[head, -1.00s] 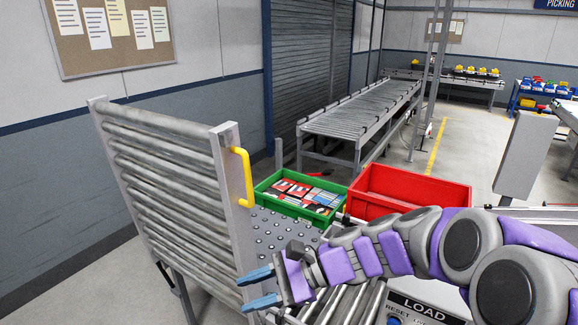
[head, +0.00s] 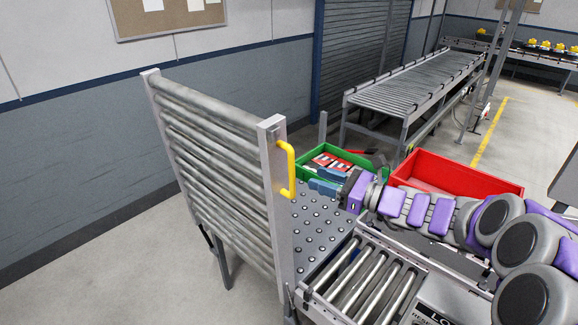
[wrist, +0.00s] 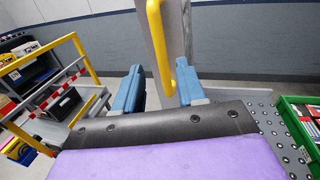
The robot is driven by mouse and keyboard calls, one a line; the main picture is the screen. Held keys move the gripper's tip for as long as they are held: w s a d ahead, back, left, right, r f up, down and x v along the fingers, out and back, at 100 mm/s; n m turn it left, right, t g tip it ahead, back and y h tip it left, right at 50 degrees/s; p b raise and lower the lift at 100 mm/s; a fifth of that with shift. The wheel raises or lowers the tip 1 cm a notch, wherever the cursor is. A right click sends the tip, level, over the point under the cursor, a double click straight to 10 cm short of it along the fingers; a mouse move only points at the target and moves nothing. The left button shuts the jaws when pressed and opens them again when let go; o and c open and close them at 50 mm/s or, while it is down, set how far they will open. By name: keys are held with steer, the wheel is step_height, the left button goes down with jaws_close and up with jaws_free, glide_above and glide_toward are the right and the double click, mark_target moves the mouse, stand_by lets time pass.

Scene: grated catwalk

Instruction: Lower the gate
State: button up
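The gate (head: 215,165) is a panel of grey rollers between two light posts, standing raised and slightly tilted at the left of the head view. A yellow handle (head: 291,168) is fixed to its near post (head: 274,200). My gripper (head: 328,180) is to the right of the handle, at about its height, with a gap between them. In the wrist view my gripper (wrist: 158,88) has its two blue fingers apart with nothing held. There the yellow handle (wrist: 158,45) shows ahead, its lower end near the right finger. Contact is not visible.
A green bin (head: 315,155) with small boxes and a red bin (head: 440,172) stand behind my arm. A ball-transfer table (head: 312,232) and short rollers (head: 365,285) lie beside the gate. A long conveyor (head: 415,90) stands behind. Floor left of the gate is clear.

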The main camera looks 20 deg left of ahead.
mark_target(294, 170)
steer(key=shift+w+a+p, duration=0.15)
steer(key=shift+w+a, duration=0.15)
steer(key=shift+a, duration=1.25)
steer(key=shift+w+a+p, duration=0.1)
steer(key=shift+w+a, duration=0.2)
steer(key=shift+a, duration=1.3)
steer(key=shift+w+a+p, duration=0.15)
steer(key=shift+w+a, duration=0.15)
steer(key=shift+a, duration=1.25)
steer(key=shift+d+r, duration=0.1)
steer(key=shift+d, duration=0.15)
steer(key=shift+c, duration=1.1)
jaws_close()
